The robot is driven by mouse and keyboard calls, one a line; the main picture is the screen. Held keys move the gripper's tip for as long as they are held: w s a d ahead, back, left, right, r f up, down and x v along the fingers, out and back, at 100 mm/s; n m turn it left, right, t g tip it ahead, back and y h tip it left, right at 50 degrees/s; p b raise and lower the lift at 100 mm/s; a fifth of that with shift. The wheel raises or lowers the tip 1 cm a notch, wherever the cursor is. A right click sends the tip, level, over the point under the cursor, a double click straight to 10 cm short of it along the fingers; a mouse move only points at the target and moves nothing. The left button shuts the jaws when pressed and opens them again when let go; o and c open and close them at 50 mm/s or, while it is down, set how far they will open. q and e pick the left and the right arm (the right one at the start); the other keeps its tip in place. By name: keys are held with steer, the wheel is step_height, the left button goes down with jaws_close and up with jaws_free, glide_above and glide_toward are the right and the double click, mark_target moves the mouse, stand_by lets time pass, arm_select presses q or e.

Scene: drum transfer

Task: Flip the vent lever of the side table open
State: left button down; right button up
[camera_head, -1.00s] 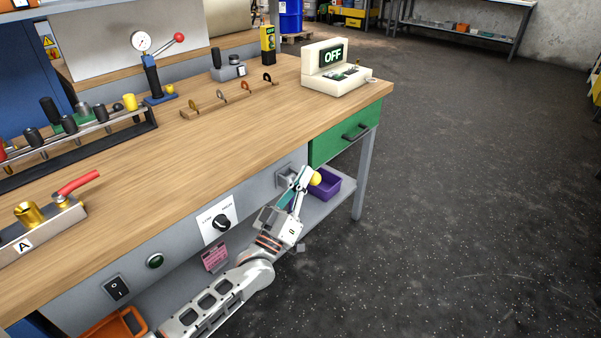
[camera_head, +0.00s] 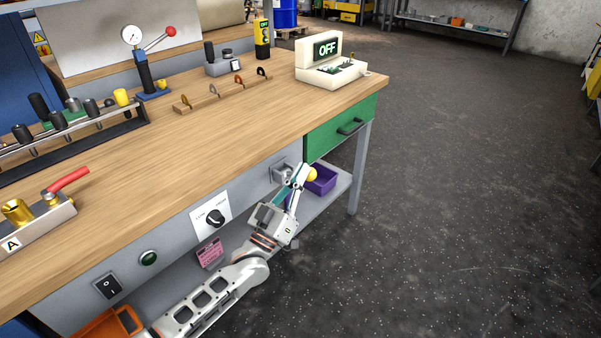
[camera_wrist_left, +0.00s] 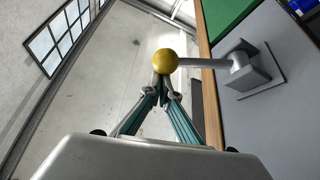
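The vent lever is a grey rod with a yellow ball knob (camera_head: 311,174) on a grey mount (camera_head: 280,173) on the front panel of the side table (camera_head: 180,158). In the left wrist view, the rod (camera_wrist_left: 203,63) runs sideways from the mount (camera_wrist_left: 245,72) to the yellow ball (camera_wrist_left: 165,62). My left gripper (camera_head: 301,172) is at the ball. In the left wrist view its teal fingers (camera_wrist_left: 162,82) come together with their tips at the ball, which partly hides them. They look closed; I cannot tell whether they touch it. My right gripper is not in view.
A green drawer (camera_head: 340,128) with a dark handle is just right of the lever. A purple bin (camera_head: 320,181) stands on the lower shelf behind the gripper. A dial plate (camera_head: 211,216) and a pink tag (camera_head: 209,253) are left of it. The floor at right is clear.

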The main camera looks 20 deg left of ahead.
arm_select(q)
step_height(320, 180, down, 10)
steer(key=d+m+g+h+b, duration=0.1)
steer(key=m+g+h+b, duration=0.4)
steer(key=m+h, duration=0.5)
steer(key=m+g, duration=0.1)
steer(key=m, duration=0.7)
steer(key=shift+s+f+m+g+b, duration=0.2)
steer(key=shift+s+m+g+b, duration=0.1)
steer(key=shift+g+b, duration=0.1)
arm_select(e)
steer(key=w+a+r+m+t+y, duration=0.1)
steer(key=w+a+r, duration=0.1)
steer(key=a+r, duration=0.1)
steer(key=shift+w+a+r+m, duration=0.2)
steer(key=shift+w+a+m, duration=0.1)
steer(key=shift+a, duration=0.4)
arm_select(q)
steer(key=shift+d, duration=0.1)
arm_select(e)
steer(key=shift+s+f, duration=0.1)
arm_select(q)
steer(key=shift+f, duration=0.1)
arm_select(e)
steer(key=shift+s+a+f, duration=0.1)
